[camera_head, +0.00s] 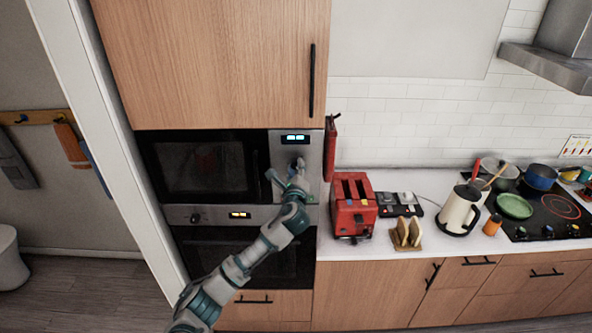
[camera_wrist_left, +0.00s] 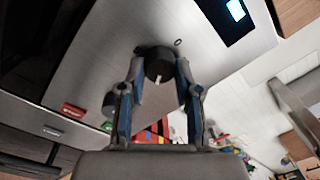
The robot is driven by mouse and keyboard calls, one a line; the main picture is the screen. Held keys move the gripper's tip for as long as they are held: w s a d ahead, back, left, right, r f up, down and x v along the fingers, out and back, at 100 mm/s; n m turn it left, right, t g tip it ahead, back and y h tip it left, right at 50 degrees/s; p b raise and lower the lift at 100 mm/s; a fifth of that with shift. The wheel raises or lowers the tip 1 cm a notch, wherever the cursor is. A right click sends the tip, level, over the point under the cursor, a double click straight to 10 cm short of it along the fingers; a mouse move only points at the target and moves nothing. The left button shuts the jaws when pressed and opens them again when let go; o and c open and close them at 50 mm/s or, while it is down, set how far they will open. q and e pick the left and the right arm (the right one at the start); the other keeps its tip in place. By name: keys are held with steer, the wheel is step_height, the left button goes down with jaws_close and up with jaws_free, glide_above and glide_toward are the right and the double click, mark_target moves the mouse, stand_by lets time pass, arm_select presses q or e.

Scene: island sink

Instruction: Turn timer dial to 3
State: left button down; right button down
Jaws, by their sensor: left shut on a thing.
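The microwave (camera_head: 205,168) is built into the tall wooden cabinet, with a steel control panel on its right. In the left wrist view a dark round dial (camera_wrist_left: 157,58) with a white pointer mark sits on the panel, between my left fingertips. A second dark knob (camera_wrist_left: 109,104) is lower left, partly behind a finger. My left gripper (camera_wrist_left: 160,72) is shut on the dial; in the head view the gripper (camera_head: 288,180) is at the panel below the lit display (camera_head: 295,138) and mostly hides the dials. The number the pointer faces cannot be read. My right gripper is not in view.
An oven (camera_head: 240,255) is below the microwave. A red object (camera_head: 331,150) hangs beside the panel.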

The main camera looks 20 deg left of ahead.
arm_select(q)
steer(key=shift+f, duration=0.5)
steer(key=c, duration=0.8)
jaws_free()
steer(key=shift+w, duration=0.1)
steer(key=shift+w+r, duration=0.1)
steer(key=shift+r, duration=0.1)
steer(key=shift+s+d+r, duration=0.1)
steer(key=shift+s, duration=0.4)
steer(key=v, duration=1)
steer(key=shift+s+f, duration=0.3)
steer(key=shift+s, duration=0.1)
steer(key=shift+d, duration=0.15)
